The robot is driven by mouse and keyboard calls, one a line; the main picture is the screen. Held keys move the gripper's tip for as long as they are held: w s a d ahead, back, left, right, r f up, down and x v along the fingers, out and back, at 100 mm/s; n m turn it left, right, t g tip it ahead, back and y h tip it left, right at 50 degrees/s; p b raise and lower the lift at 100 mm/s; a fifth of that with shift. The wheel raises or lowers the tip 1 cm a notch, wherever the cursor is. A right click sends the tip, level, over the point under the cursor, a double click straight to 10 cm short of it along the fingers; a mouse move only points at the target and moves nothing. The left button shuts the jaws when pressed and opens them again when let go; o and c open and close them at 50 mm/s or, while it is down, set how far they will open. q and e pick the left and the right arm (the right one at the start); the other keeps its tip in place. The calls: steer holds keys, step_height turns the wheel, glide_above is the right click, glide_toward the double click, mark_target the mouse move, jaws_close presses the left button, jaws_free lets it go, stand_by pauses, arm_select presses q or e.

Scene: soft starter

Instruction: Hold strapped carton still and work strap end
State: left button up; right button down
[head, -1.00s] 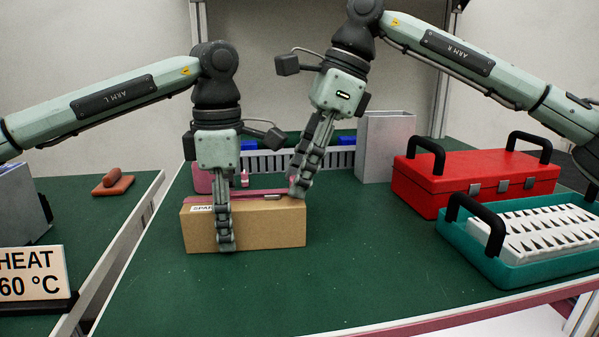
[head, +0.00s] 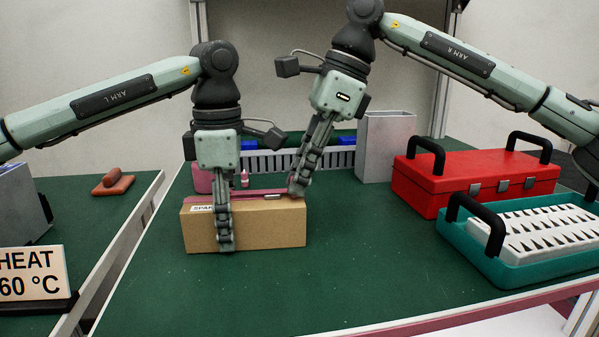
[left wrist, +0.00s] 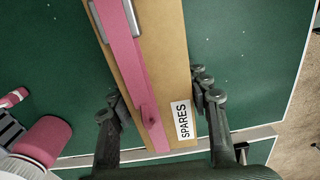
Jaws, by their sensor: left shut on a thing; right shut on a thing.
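The brown strapped carton (head: 270,228) lies on the green bench, with a pink strap (head: 247,193) running lengthwise along its top. In the left wrist view the strap (left wrist: 122,48) passes by a metal buckle (left wrist: 148,18), and a SPARES label (left wrist: 181,120) lies beside it. My left gripper (head: 226,236) is shut across the carton near its left end; the left wrist view shows one finger on each long side. My right gripper (head: 297,187) is shut at the carton's top right end, at the strap end. Its fingers hide most of what they hold.
A red toolbox (head: 470,181) and a teal tray (head: 530,272) with a white insert stand to the right. A grey open box (head: 384,148) and a slotted rail (head: 290,162) are behind. The bench front is clear.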

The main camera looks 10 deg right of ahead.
steer(key=d, duration=0.6)
steer(key=shift+d, duration=0.2)
steer(key=shift+s, duration=0.1)
steer(key=c, duration=1.4)
jaws_free()
steer(key=shift+r, duration=0.1)
steer(key=v, duration=1.2)
arm_select(q)
steer(key=o, duration=1.5)
